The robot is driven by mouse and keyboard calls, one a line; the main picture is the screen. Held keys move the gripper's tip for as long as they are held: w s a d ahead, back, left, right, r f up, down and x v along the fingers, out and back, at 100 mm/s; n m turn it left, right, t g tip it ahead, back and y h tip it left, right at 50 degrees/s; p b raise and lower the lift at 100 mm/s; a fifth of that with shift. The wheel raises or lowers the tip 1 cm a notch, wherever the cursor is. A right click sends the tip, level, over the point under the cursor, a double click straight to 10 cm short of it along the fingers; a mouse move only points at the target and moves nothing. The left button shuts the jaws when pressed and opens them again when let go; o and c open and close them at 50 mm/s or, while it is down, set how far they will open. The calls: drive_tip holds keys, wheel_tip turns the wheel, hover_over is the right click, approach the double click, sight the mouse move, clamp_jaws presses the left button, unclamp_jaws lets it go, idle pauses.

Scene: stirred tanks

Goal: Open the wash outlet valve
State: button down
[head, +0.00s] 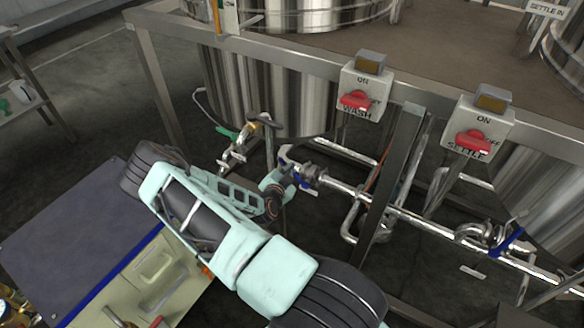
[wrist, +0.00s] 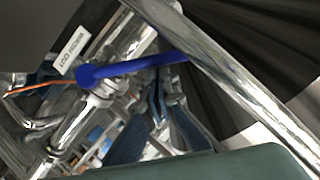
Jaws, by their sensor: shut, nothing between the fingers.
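The wash outlet valve's blue lever (wrist: 135,68) crosses the wrist view, from a round hub at left to its free end at right. A white label (wrist: 73,53) sits beside the hub, its text upside down. My gripper (wrist: 158,92) is shut and empty, its tips close to the lever's outer half; I cannot tell whether they touch. In the head view, my gripper (head: 287,180) is at the pipe below the wash tank (head: 285,80). Only a small blue part of the valve (head: 304,184) shows there; my arm and gripper hide the rest.
A steel frame leg (head: 393,190) stands right of the valve. Another valve with a green handle (head: 228,134) is to the left. The WASH switch box (head: 365,92) and SETTLE switch box (head: 478,125) are on the frame rail. A blue valve handle (head: 508,241) is far right.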

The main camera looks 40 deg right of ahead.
drive_tip(key=shift+w+a+f+n+g, duration=0.2)
drive_tip(key=shift+w+a+f+n, duration=0.05)
drive_tip(key=shift+w+f, duration=0.25)
drive_tip(key=shift+w+a+f+n+g, duration=0.2)
drive_tip(key=shift+w+f+n, duration=0.05)
drive_tip(key=shift+w+f, duration=0.25)
drive_tip(key=shift+r, duration=0.1)
